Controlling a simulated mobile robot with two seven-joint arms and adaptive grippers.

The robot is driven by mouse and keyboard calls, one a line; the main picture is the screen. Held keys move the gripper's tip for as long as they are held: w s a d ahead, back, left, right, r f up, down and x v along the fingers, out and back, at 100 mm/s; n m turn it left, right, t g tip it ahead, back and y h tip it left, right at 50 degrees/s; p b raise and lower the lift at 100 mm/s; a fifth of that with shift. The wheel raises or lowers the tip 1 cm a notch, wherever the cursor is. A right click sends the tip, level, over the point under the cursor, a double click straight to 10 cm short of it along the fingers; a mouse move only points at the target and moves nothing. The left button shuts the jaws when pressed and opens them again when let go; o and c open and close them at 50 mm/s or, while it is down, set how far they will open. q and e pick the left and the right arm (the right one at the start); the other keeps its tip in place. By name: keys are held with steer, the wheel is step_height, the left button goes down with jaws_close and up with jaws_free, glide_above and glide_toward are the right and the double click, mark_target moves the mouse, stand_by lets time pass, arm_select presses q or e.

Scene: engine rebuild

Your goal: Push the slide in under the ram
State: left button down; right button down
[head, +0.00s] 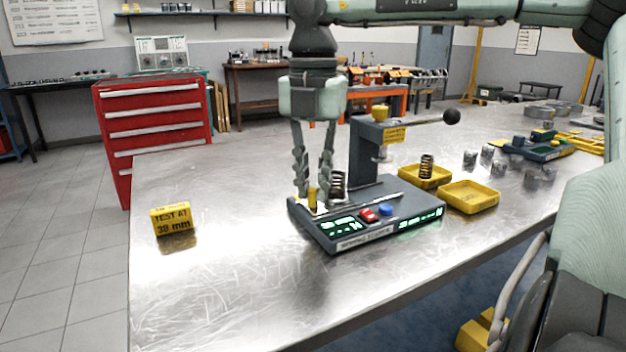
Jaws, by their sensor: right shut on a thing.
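The spring tester (350,240) stands on the metal bench, with green displays and red and blue buttons on its sloped front. My right gripper (313,197) points down at its left end and is shut on a small yellow handle (312,196), seemingly the slide's. A dark coil spring (338,183) stands upright just right of the fingers, left of the tester's column (362,155). The slide under it is mostly hidden by the fingers and base. The ram (381,153) shows under the tester's head, right of the column; the spring is apart from it. My left gripper is out of view.
A lever with a black ball (452,116) sticks out right from the tester's head. Two yellow trays stand right of the tester; the rear tray (412,180) holds a spring. A yellow "TEST AT 38 mm" block (172,219) stands left. The bench front is clear.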

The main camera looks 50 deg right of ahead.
mark_target(339, 172)
stand_by(0.3)
steer(key=shift+s+d, duration=0.1)
steer(key=shift+d, duration=0.25)
steer(key=d, duration=0.1)
steer(key=s+d, duration=0.1)
steer(key=d, duration=0.1)
steer(key=shift+d, duration=0.3)
steer(key=shift+s+d, duration=0.15)
steer(key=c, duration=1.5)
jaws_free()
steer(key=shift+r, duration=0.2)
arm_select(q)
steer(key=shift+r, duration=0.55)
arm_select(e)
step_height(339, 172, up, 12)
steer(key=shift+f, duration=0.15)
